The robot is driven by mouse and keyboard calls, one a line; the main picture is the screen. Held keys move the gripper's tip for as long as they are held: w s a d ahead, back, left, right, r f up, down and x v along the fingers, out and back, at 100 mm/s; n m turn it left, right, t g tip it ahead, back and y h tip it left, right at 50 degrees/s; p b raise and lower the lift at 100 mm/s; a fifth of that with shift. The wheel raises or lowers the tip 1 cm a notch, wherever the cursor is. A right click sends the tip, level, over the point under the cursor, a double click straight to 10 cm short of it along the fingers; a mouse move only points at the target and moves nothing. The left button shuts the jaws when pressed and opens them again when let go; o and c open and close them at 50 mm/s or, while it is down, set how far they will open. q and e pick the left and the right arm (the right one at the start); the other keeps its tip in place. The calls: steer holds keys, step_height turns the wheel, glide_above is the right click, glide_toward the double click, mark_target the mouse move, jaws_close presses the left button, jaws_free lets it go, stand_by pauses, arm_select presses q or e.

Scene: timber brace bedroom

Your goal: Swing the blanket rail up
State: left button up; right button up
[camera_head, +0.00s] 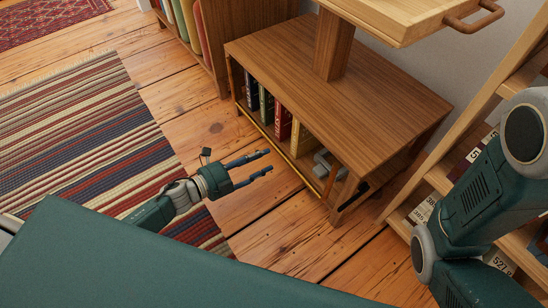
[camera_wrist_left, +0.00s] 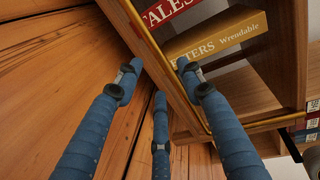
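A thin brass-coloured bar (camera_head: 282,152) runs low along the open front of the low wooden cabinet (camera_head: 375,100); it looks like the blanket rail, in a lowered position. In the left wrist view the bar (camera_wrist_left: 148,40) slants past the fingers, in front of the books. My left gripper (camera_head: 268,162) is open and empty, in front of the cabinet and apart from the bar in the head view. Its blue fingers (camera_wrist_left: 160,82) are spread in the wrist view, one overlapping the bar; contact cannot be told. My right gripper is out of view; only its arm shows at right.
Books (camera_head: 282,122) and a grey object (camera_head: 325,163) stand inside the cabinet. A wooden tray-like top with a handle (camera_head: 475,18) overhangs it. A ladder-like shelf (camera_head: 437,180) stands at right. Bare floor (camera_head: 255,205) lies before the cabinet, with a striped rug (camera_head: 85,135) at left.

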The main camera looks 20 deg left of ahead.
arm_select(q)
steer(key=b+x, duration=0.1)
steer(key=x, duration=0.4)
steer(key=shift+b, duration=0.35)
jaws_close()
